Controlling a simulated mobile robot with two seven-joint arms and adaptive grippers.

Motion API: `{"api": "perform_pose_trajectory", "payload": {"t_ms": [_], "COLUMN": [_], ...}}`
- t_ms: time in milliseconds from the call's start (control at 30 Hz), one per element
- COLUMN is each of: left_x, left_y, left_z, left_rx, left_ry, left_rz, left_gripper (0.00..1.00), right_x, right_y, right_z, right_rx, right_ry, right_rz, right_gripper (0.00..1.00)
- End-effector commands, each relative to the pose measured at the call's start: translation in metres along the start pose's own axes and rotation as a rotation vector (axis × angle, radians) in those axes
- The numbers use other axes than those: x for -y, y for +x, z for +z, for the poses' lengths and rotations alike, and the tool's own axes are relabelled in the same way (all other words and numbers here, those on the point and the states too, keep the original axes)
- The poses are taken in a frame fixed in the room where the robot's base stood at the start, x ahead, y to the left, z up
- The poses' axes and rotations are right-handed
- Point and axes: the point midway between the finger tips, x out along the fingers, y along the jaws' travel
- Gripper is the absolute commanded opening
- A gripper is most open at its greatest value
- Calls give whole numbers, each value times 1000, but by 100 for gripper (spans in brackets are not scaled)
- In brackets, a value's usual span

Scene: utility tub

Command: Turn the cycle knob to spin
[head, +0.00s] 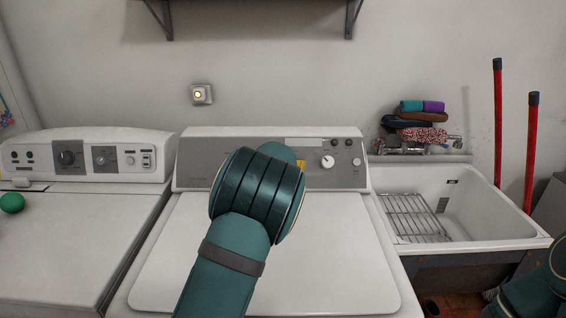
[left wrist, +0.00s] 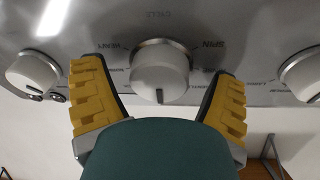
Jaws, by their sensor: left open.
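The cycle knob (left wrist: 160,68) is a round white knob on the grey washer panel. It sits in the middle of the left wrist view, its dark pointer mark facing the picture's bottom. The SPIN label (left wrist: 213,47) is up and right of it, with another label on its left. My left gripper (left wrist: 158,74) is open, with one yellow finger on each side of the knob and visible gaps. In the head view my left arm hides this knob; a bit of yellow finger (head: 300,164) shows. My right arm is at the lower right; its gripper is out of view.
Another white knob (head: 327,161) is right of my arm on the washer panel (head: 205,160). A dryer-like machine (head: 75,215) with a green ball (head: 12,203) stands left. A sink (head: 480,195) with a wire rack (head: 412,217) is right. A wall shelf (head: 260,2) hangs above.

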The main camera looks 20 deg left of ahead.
Motion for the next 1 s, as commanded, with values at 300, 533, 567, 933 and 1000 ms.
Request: {"api": "perform_pose_trajectory", "payload": {"t_ms": [300,533,567,933,1000], "left_x": [0,0,0,0,0], "left_y": [0,0,0,-1,-1], "left_z": [0,0,0,0,-1], "left_rx": [0,-2,-2,-15,-19], "left_ry": [0,-16,-22,-233,-295], "left_rz": [0,-3,-4,-37,-47], "left_gripper": [17,17,17,17,17], "right_x": [0,0,0,0,0], "right_y": [0,0,0,0,-1], "right_z": [0,0,0,0,0], "right_rx": [0,0,0,0,1], "right_ry": [0,0,0,0,0], "right_rz": [0,0,0,0,0], "right_gripper": [47,47,47,47,47]}}
